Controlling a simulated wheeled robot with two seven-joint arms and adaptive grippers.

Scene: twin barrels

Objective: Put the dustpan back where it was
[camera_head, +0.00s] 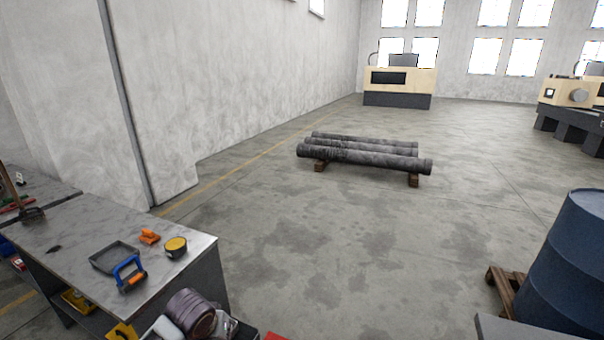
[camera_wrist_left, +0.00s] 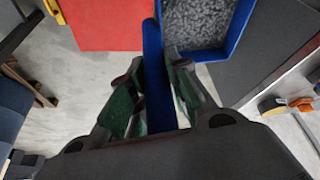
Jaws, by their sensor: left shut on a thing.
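In the left wrist view my left gripper (camera_wrist_left: 157,75) is shut on a long blue piece (camera_wrist_left: 153,45), which I take to be the dustpan. It shows as a narrow blue strip with a rounded far end, between the green-padded fingers. The fingers hide part of it. Just beyond, a blue-rimmed pan or tray (camera_wrist_left: 233,33) has a grey speckled inside. I cannot tell whether it is joined to the held piece. The head view shows neither my gripper's fingers nor the held piece. My right gripper is in neither view.
A grey workbench (camera_head: 72,228) at left carries a dark tray (camera_head: 108,252), a blue-handled tool (camera_head: 124,266), an orange tool (camera_head: 149,237) and a yellow round item (camera_head: 176,246). A blue barrel (camera_head: 572,265) stands at right. Dark pipes (camera_head: 365,155) lie on the open floor. A red surface (camera_wrist_left: 105,22) is near the gripper.

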